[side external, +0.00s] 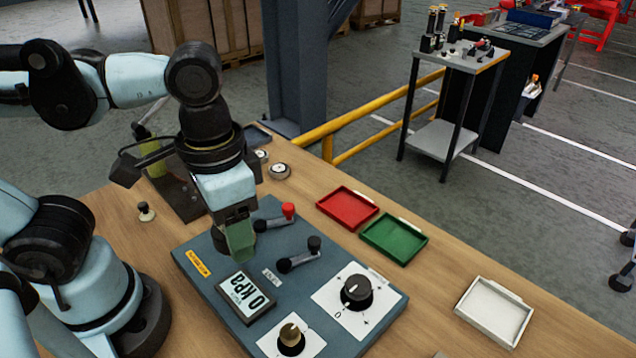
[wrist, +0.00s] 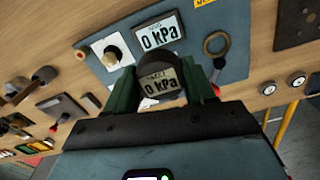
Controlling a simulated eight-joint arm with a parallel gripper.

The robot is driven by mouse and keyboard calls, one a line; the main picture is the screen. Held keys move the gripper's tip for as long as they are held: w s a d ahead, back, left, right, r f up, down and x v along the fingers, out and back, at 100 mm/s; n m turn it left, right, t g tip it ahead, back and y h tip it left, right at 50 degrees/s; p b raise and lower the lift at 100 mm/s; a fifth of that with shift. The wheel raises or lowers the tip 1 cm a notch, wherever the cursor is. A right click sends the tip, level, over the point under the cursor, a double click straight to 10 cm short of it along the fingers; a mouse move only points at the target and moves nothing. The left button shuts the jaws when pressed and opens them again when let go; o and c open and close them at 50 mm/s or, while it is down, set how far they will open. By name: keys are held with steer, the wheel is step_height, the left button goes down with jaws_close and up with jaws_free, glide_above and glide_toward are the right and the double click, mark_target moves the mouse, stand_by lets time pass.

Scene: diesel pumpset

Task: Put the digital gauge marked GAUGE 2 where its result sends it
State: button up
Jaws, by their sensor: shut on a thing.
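My gripper (side external: 239,240) is over the back left part of the blue-grey panel (side external: 210,285). In the wrist view its green fingers (wrist: 163,88) are shut on a round dark digital gauge (wrist: 160,84). The gauge's display reads 0 kPa; the small print above the reading is too blurred to read.
A red tray (side external: 347,207), a green tray (side external: 394,239) and a white tray (side external: 494,312) lie right of the panel, apparently empty. The panel carries a red-knobbed lever (side external: 275,219), a black lever (side external: 299,256) and a dial knob (side external: 356,290). Two small round dials (side external: 280,171) (side external: 262,155) sit behind.

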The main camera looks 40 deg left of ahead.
steer(key=w, duration=1.5)
steer(key=w+a+f, duration=0.2)
steer(key=w+f, duration=0.1)
steer(key=w, duration=0.3)
steer(key=w+a+f, duration=0.2)
steer(key=w+f, duration=0.1)
steer(key=w, duration=0.3)
steer(key=shift+w, duration=0.35)
steer(key=shift+f, duration=3.6)
steer(key=shift+f, duration=0.35)
steer(key=o, duration=1.4)
